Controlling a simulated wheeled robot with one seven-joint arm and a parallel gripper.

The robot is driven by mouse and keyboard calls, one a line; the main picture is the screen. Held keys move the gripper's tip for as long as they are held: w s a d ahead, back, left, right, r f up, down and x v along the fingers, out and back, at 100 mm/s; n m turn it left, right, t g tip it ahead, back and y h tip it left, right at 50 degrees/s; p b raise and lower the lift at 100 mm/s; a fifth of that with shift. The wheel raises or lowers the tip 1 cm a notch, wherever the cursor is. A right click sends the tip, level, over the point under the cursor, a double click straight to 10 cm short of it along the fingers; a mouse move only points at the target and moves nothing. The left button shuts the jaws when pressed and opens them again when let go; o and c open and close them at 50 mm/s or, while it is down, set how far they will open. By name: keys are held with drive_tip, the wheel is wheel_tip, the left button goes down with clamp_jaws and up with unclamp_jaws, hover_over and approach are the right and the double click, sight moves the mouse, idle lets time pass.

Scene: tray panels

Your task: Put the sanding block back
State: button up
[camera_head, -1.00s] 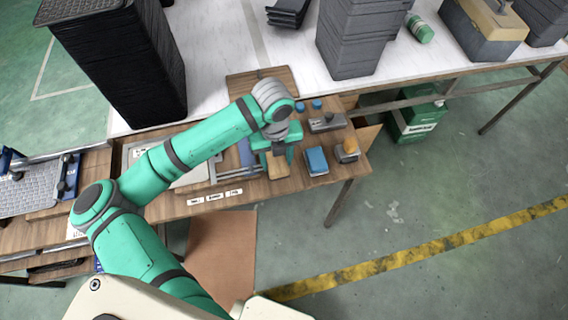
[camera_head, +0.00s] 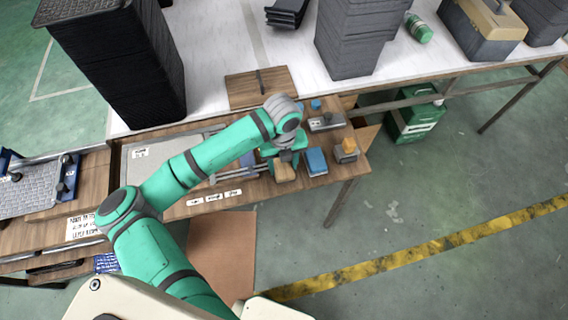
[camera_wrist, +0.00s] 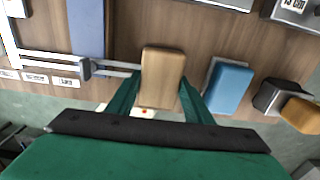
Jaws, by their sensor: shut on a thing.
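The sanding block, a tan rounded block (camera_head: 285,173), is at the front edge area of the wooden workbench. My gripper (camera_head: 285,157) reaches down over it from behind. In the wrist view the two green fingers of my gripper (camera_wrist: 160,95) are closed on either side of the tan block (camera_wrist: 163,70). I cannot tell whether its underside touches the bench. A small white label with an orange mark (camera_wrist: 146,112) shows partly below the block.
A blue block (camera_head: 316,161) stands close to the right, and a block with an orange part (camera_head: 346,149) farther right. Metal rods (camera_wrist: 110,66) lie left, above white labels (camera_wrist: 35,78). A small metal-topped box (camera_head: 326,121) stands behind. Tall dark stacks (camera_head: 115,65) stand at the back left.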

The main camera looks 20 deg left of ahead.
sight(283, 165)
drive_tip(key=o, duration=1)
drive_tip(key=shift+d, duration=0.1)
drive_tip(key=shift+r, duration=0.1)
wheel_tip(283, 165, up, 12)
